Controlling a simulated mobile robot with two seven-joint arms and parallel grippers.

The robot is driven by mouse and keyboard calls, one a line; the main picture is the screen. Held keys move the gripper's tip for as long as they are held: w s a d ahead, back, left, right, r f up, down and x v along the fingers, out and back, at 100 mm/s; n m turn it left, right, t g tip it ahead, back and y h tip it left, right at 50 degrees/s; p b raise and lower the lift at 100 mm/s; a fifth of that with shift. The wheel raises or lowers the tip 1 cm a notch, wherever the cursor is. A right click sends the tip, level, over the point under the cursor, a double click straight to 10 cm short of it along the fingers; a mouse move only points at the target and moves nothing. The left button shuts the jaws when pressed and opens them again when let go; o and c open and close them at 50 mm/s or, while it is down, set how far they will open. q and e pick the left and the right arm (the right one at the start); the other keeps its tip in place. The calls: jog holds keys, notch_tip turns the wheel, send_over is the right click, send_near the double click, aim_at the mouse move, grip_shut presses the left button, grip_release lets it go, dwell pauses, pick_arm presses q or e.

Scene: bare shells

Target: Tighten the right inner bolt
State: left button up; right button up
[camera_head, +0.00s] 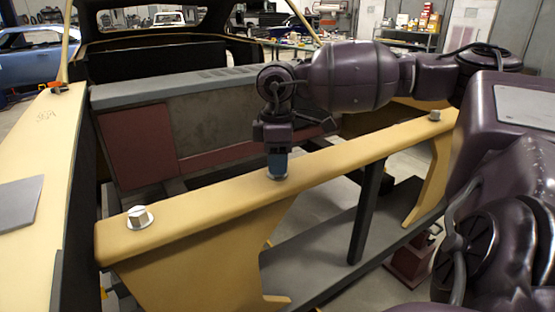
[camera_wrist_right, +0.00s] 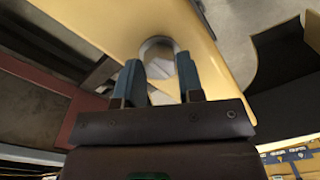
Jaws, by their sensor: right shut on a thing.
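A tan crossbar (camera_head: 205,213) runs diagonally across the head view. Of the bolts seen on its top, the middle one, with its washer (camera_head: 280,177), is under my right gripper (camera_head: 277,163). That gripper points straight down with its blue fingers shut on the bolt. In the right wrist view the two fingers stand on either side of the silver bolt head (camera_wrist_right: 162,68), above a round washer (camera_wrist_right: 155,45). The fingers mostly hide the bolt in the head view. My left gripper is not in view.
One silver bolt (camera_head: 139,217) sits near the crossbar's left end and another (camera_head: 434,116) near its right end. A dark upright post (camera_head: 367,213) stands below the bar. A tan side rail (camera_head: 42,150) with a grey plate (camera_head: 18,204) lies at left. The bar top between bolts is clear.

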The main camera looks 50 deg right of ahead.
jog(key=shift+w+r, duration=0.1)
jog(key=shift+r, duration=0.15)
jog(key=o, duration=0.9)
jog(key=shift+o, duration=0.2)
jog(key=shift+f, duration=0.15)
notch_tip(320, 180, up, 11)
jog(key=shift+f, duration=0.15)
